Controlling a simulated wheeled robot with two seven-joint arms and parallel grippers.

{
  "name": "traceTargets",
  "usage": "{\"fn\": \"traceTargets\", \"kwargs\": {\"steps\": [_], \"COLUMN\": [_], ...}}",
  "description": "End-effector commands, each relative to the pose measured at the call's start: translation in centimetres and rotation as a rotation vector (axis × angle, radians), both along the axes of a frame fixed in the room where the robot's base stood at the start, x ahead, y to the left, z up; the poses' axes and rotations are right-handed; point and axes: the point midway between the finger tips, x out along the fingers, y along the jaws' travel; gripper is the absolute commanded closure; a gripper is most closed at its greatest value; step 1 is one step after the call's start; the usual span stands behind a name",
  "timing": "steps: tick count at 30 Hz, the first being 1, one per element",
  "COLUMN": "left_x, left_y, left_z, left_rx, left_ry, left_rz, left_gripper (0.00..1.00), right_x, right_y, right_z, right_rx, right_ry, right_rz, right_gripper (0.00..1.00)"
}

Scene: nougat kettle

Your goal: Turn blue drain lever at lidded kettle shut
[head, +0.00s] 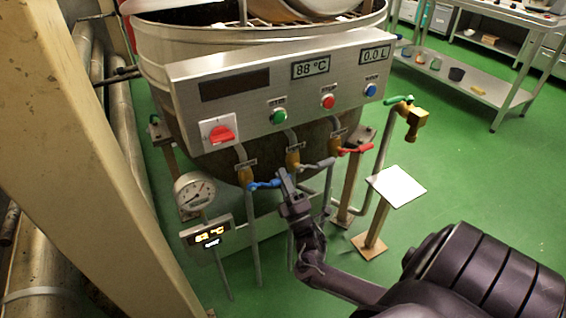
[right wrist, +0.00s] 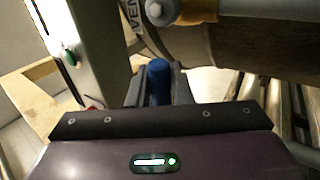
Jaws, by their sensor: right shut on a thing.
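The steel kettle (head: 158,62) stands at the top of the head view, its lid partly in view at the top edge. The blue drain lever (head: 261,185) sticks out to the right from the left brass valve (head: 245,176) below the control panel. My right gripper (head: 284,184) is shut on the lever's outer end. In the right wrist view the blue lever end (right wrist: 158,82) shows between the dark fingers, which partly hide it. My left gripper is not in view.
A grey lever (head: 320,164) and a red lever (head: 356,149) sit close to the right of the blue one. A green lever (head: 397,99) is farther right. A gauge (head: 195,191) and a small display (head: 208,236) stand left. A beige column (head: 75,120) fills the left side.

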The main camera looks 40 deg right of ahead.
Motion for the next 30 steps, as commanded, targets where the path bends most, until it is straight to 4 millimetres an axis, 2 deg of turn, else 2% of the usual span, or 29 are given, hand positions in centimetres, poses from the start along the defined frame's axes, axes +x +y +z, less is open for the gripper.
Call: {"fn": "traceTargets", "kwargs": {"steps": [15, 16, 20, 30], "left_x": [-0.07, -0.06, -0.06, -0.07], "left_y": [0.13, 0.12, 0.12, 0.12], "left_z": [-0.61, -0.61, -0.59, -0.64], "left_rx": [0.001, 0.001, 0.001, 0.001], "left_ry": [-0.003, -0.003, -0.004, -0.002], "left_rz": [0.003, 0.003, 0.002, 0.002], "left_gripper": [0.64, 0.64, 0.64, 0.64], "right_x": [0.04, 0.04, 0.04, -0.27], "right_y": [0.07, 0.07, 0.05, 0.1], "right_z": [0.23, 0.23, 0.22, -0.08], "right_rx": [-0.023, -0.022, -0.021, -0.019], "right_ry": [0.003, 0.003, 0.004, 0.006], "right_rz": [0.002, 0.002, 0.001, 0.0], "right_gripper": [1.0, 0.8, 0.63, 0.62]}}
